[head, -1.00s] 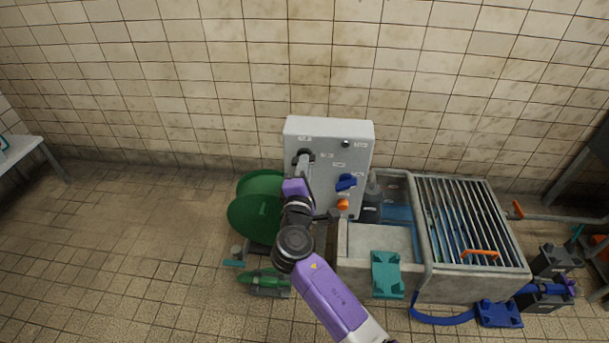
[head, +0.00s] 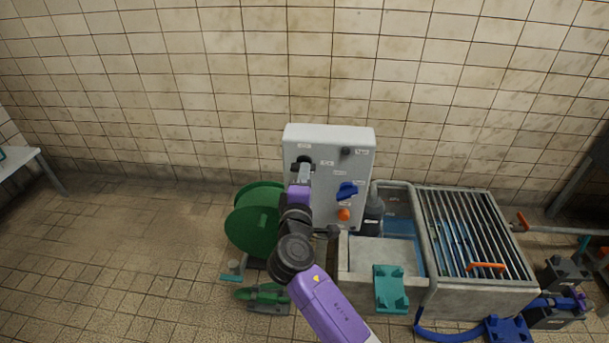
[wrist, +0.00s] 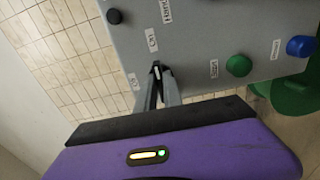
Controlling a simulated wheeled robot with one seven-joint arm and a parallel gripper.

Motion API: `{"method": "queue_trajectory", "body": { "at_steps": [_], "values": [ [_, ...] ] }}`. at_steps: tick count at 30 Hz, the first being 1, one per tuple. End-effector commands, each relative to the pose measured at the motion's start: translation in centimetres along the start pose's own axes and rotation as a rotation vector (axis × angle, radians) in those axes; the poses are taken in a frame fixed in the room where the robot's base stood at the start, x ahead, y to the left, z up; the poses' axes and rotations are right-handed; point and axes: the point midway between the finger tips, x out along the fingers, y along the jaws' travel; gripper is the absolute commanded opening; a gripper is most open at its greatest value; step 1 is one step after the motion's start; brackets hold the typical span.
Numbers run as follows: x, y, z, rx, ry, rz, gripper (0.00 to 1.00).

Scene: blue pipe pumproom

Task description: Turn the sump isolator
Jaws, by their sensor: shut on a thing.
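A pale grey control panel (head: 331,137) stands against the tiled wall, with several knobs and small labels I cannot read. My gripper (head: 303,168) is at the panel's upper left, over a dark knob (head: 300,160) that it partly hides. In the wrist view my gripper (wrist: 159,76) is shut, its fingertips on a small dark part with a pale mark (wrist: 157,71). Most of that part is hidden between the fingers. Which label reads sump isolator I cannot tell.
Other knobs on the panel are black (head: 346,151), blue (head: 346,190), orange (head: 343,214) and green (wrist: 238,65). A green reel (head: 253,222) stands left of the panel. A concrete sump with a metal grate (head: 470,235) is at the right. The floor at left is clear.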

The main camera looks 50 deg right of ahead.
Motion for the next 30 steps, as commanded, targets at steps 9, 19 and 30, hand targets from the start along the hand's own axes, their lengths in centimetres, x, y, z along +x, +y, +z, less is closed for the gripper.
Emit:
{"method": "queue_trajectory", "body": {
  "at_steps": [9,19,30],
  "values": [
    [0.0,-0.1,0.0,0.0,0.0,-0.002,0.33],
    [-1.1,-0.1,0.0,-0.001,0.002,-0.001,0.33],
    [-6.7,-0.2,0.0,-0.002,0.001,-0.002,0.33]
  ]
}}
